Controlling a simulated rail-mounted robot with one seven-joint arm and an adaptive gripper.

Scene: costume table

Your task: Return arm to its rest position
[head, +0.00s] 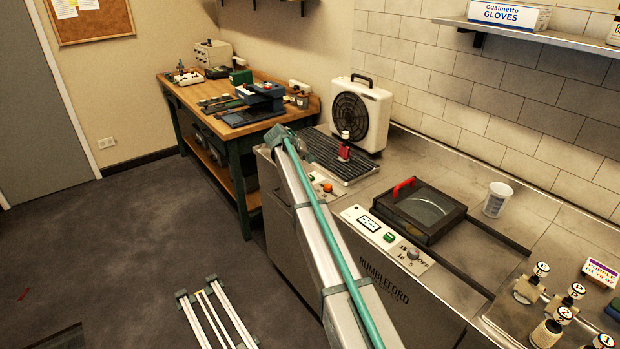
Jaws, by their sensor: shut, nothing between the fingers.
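My arm rises from the bottom edge in the head view as a long silver beam with a teal tube. It slants up and left to a grey-teal joint beside the near end of the wooden workbench (244,129). My gripper is not visible in this view, so its place and what is near it cannot be seen.
The steel counter (510,238) holds a boxy machine with a red handle (404,187), a white cup (496,199), a fan (361,115) and a red item (344,150) on a ribbed mat. Open floor (110,235) lies left.

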